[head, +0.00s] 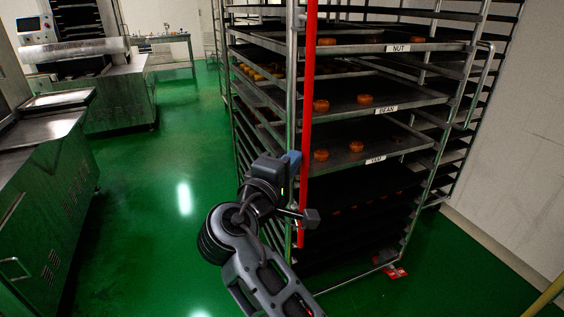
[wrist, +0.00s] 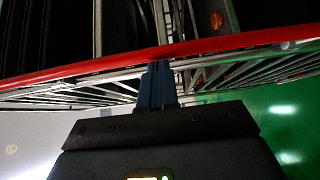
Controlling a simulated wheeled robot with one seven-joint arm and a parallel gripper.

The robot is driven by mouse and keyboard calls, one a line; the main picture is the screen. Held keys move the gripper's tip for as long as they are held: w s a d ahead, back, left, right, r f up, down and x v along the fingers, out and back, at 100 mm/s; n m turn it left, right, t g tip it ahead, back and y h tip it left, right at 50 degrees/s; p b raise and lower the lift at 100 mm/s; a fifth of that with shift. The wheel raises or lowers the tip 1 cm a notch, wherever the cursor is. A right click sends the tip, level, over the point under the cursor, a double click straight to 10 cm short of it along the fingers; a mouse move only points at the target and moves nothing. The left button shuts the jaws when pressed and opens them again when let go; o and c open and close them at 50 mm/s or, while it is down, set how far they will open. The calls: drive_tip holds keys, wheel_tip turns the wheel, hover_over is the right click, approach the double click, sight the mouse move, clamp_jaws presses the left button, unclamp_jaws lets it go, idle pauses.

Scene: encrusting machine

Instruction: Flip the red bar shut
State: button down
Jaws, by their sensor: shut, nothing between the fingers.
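The red bar (head: 308,110) stands upright along the front left post of the tray rack, in the head view. It runs from the top edge of the picture down to just below my gripper. My gripper (head: 296,158) is shut and empty, with its blue fingertips beside the bar at its lower part. In the wrist view the red bar (wrist: 100,66) crosses the picture, and the shut blue fingers (wrist: 157,72) reach its edge. I cannot tell whether they touch it.
The rack holds trays labelled NUT (head: 398,48), BEAN (head: 386,109) and YAM (head: 376,159) with several round cakes. A steel machine (head: 110,90) stands at the back left and a steel counter (head: 45,150) at the left. Green floor (head: 160,210) between them and the rack is clear.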

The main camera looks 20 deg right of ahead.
drive_tip(key=shift+s+d, duration=0.1)
idle(0.3)
drive_tip(key=shift+s+d+n+t+y+p, duration=0.15)
drive_tip(key=shift+d+n+t+y+p, duration=0.15)
drive_tip(key=shift+n+t+y+p, duration=0.15)
